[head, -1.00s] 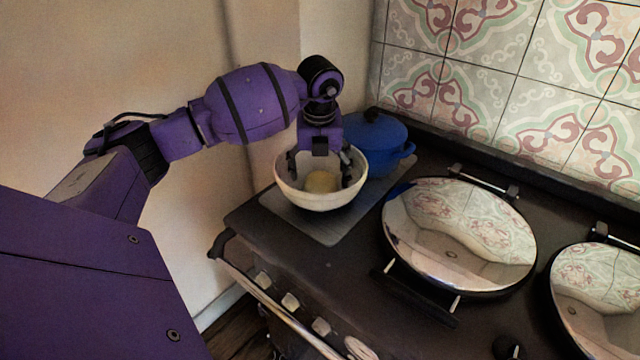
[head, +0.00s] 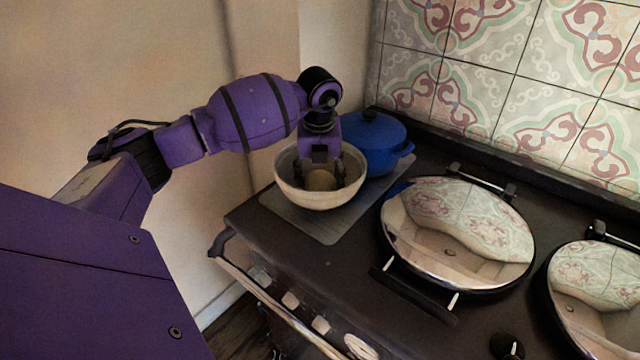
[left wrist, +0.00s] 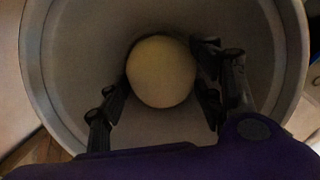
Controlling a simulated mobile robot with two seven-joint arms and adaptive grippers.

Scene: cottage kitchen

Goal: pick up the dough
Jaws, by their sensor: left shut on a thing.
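The dough (head: 321,180) is a pale round ball inside a cream bowl (head: 319,201) on the stove's left side. In the left wrist view the dough (left wrist: 161,72) sits between the two dark fingers, with the bowl wall (left wrist: 64,75) around it. My left gripper (head: 320,178) reaches down into the bowl from above and is shut on the dough, a finger at each side. The dough's underside is hidden, so I cannot tell whether it touches the bowl floor. My right gripper is not in view.
A blue lidded pot (head: 373,141) stands close behind the bowl, to its right. The bowl stands on a grey plate (head: 321,229). Two shiny round stove lids (head: 458,233) lie to the right. A rail (head: 270,300) runs along the stove's front.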

